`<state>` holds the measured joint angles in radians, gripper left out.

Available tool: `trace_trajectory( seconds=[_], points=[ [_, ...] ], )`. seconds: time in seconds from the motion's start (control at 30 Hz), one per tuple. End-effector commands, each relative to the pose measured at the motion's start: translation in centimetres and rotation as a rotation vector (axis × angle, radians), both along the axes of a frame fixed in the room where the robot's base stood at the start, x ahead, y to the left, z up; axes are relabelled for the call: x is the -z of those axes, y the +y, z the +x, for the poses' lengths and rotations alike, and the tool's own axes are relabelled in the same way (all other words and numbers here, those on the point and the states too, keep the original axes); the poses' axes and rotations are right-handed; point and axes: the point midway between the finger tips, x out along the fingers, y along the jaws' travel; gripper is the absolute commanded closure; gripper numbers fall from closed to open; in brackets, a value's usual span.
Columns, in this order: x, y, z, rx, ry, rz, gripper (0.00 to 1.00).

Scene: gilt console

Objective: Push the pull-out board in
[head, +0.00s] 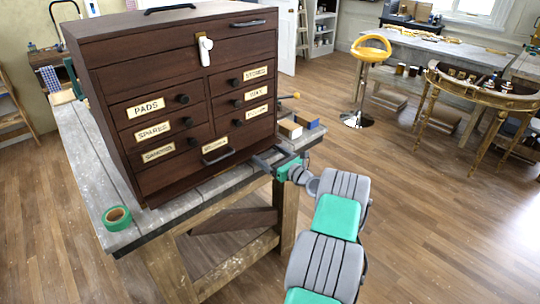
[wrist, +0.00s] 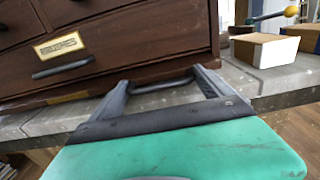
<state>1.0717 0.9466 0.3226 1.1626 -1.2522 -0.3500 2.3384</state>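A dark brown wooden chest (head: 190,100) with labelled drawers stands on a workbench. I cannot single out a pulled-out board on it. A long handle (head: 248,23) sits at the upper right of its front, and another handle (head: 217,155) on the wide bottom drawer, also in the wrist view (wrist: 62,66). My gripper (head: 266,159) is at the chest's lower right front corner, low over the bench. In the wrist view its fingers (wrist: 162,80) are spread apart. A dark bar shows between them; I cannot tell whether it is a handle. Contact with the chest is unclear.
Small boxes (head: 290,129) stand on the workbench (head: 105,190) just right of the chest, also in the wrist view (wrist: 266,49). A green tape roll (head: 117,218) lies at the bench's front left. A yellow stool (head: 369,55) and a gilt console (head: 480,95) stand right, across open floor.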

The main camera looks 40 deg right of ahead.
Motion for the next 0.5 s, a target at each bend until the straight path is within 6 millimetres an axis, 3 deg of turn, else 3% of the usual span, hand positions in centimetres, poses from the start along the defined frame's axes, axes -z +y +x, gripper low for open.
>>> trace_trajectory(
  seconds=[0.5],
  points=[
    [-0.04, -0.31, -0.15, 0.006, 0.0, -0.003, 0.57]
  ],
)
